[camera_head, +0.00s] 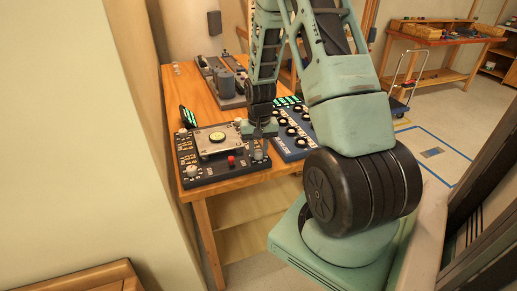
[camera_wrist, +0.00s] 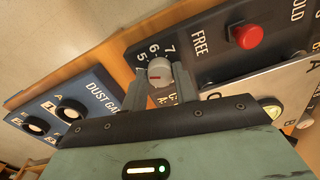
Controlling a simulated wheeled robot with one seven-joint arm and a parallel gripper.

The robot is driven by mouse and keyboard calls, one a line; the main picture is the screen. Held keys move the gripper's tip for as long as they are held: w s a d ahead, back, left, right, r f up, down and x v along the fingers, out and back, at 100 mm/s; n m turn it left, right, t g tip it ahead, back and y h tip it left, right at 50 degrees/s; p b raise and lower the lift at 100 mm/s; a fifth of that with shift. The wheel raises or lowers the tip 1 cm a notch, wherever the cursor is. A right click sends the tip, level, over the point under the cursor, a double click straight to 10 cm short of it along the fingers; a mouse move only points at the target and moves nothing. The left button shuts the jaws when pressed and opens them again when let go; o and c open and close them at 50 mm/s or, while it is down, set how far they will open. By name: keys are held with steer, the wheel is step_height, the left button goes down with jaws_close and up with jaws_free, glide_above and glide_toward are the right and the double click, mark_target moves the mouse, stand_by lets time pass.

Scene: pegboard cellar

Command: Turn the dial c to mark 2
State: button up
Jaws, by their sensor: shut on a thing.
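A light grey dial (camera_wrist: 158,70) with a red mark on its face stands on a dark panel (camera_wrist: 207,62). The printed numbers 5, 6 and 7 show beside it in the wrist view. My gripper (camera_wrist: 160,78) is shut on this dial, one finger on each side. In the head view the dial (camera_head: 258,154) shows at the right front corner of the dark panel, below my gripper (camera_head: 259,143).
A silver plate (camera_head: 203,148) lies on the panel. A blue panel (camera_wrist: 88,110) with several black knobs is alongside. The wooden table (camera_head: 187,92) has bare room behind.

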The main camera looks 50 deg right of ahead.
mark_target(258, 151)
steer(key=n, duration=0.4)
steer(key=shift+r+n+p, duration=0.15)
steer(key=shift+n+p, duration=0.25)
steer(key=n+p, duration=0.1)
steer(key=n, duration=0.2)
steer(key=shift+n, duration=0.3)
steer(key=n+p, duration=0.2)
steer(key=n, duration=0.2)
steer(key=shift+n+p, duration=0.75)
steer(key=shift+n, duration=1.35)
steer(key=o, duration=1)
steer(key=shift+c, duration=0.2)
step_height(258, 151, up, 17)
steer(key=shift+w+d+b, duration=0.15)
steer(key=shift+b, duration=0.15)
